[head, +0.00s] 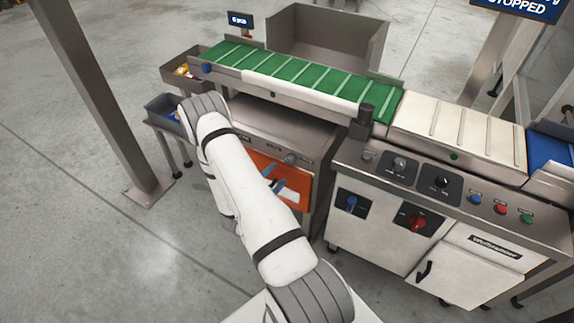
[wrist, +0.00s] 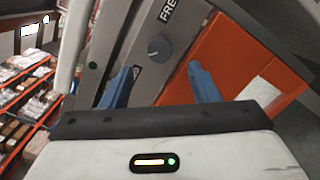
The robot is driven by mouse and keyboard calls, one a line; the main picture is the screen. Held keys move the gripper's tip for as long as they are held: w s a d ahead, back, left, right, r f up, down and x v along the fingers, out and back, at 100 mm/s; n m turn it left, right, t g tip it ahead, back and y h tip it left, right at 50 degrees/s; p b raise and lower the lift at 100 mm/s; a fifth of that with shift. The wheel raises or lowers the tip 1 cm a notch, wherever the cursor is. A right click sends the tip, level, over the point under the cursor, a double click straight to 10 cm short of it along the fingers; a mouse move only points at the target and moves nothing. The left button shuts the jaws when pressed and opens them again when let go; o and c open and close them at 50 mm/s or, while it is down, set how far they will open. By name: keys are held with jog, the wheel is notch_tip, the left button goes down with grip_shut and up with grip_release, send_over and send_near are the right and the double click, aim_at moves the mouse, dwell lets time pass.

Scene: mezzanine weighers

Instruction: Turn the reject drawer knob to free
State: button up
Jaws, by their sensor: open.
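The reject drawer knob (wrist: 158,48) is a round dark grey knob on a grey metal panel in the wrist view. Lettering reading "FRE", cut off by the frame edge, is above it. In the head view the knob (head: 291,158) sits above the orange drawer front (head: 303,187). My gripper (wrist: 160,80) is open and empty, its two blue fingers spread on either side of the knob's line and apart from it. In the head view the gripper (head: 274,178) is in front of the orange front, partly hidden by my arm. The knob's pointer direction is too small to tell.
A green belt (head: 300,80) runs above the panel. At the right is a cabinet (head: 370,233) with knobs, a red switch (head: 417,222) and coloured buttons. Grey bins (head: 160,108) stand at the left beside a steel post (head: 95,90). Floor at the front left is clear.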

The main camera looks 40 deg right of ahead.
aim_at(288, 162)
jog(key=x, duration=0.7)
jog(key=shift+a, duration=0.1)
jog(key=shift+c, duration=0.4)
jog(key=c, duration=0.9)
